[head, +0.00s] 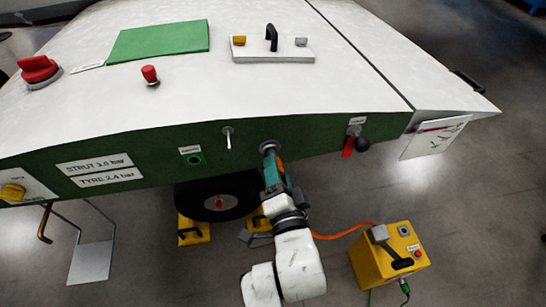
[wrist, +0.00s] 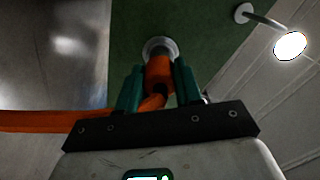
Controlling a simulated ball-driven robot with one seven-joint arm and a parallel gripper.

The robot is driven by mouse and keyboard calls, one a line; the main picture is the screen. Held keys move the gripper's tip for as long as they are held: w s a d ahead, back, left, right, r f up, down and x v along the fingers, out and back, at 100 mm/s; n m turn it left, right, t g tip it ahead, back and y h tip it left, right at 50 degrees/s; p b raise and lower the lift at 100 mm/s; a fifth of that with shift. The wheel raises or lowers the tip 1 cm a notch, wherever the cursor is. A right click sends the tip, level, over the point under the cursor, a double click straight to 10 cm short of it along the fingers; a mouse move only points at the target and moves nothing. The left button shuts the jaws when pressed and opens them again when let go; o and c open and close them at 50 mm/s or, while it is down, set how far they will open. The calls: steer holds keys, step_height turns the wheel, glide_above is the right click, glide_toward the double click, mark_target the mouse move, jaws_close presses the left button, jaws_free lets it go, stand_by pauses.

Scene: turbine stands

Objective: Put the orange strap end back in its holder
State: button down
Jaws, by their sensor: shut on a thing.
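My gripper (head: 272,168) is shut on the orange strap end (wrist: 159,74), which sits between its green fingers in the wrist view. The orange piece points at a round grey socket (wrist: 158,46) on the dark green panel and meets or overlaps its rim there. I cannot tell how deep it sits. In the head view the socket (head: 268,147) is just above my fingertips, mostly covered by them. An orange line (wrist: 40,121) runs off to the left in the wrist view. In the head view it leads from my arm to the yellow box (head: 385,258).
A small metal lever (head: 228,137) and a green-black socket (head: 193,158) are left on the panel. A wheel (head: 215,198) with yellow chocks (head: 193,232) stands below.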

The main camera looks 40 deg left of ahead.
steer(key=shift+p+v, duration=1.45)
steer(key=shift+p, duration=0.15)
